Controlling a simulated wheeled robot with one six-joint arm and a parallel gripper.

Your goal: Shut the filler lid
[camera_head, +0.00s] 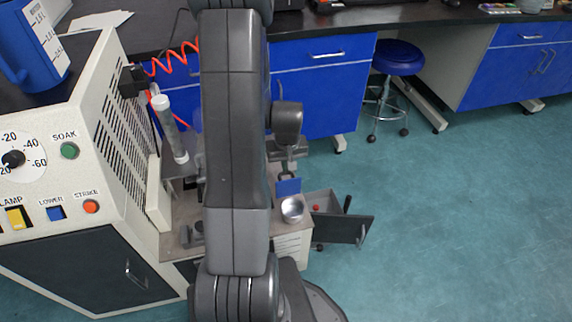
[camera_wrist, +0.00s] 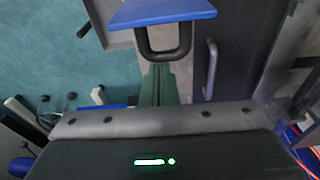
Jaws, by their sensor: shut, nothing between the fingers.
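A small blue plate with a dark loop handle, which looks like the filler lid (camera_wrist: 165,12), is at the top of the wrist view. Its U-shaped handle (camera_wrist: 163,52) hangs towards my gripper. The plate also shows in the head view (camera_head: 288,187), just below my gripper. I cannot tell its tilt or how far open it is. My gripper (camera_wrist: 158,85) is shut and empty, its greenish fingers together close to the handle. I cannot tell whether they touch it. My own arm hides part of the machine in the head view.
A metal cup (camera_head: 292,210) stands on the bench just below the blue plate. An open drawer (camera_head: 340,228) juts out to the right. A beige control cabinet (camera_head: 90,150) with a blue jug (camera_head: 35,45) is at left. A blue stool (camera_head: 398,58) stands behind; the right floor is clear.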

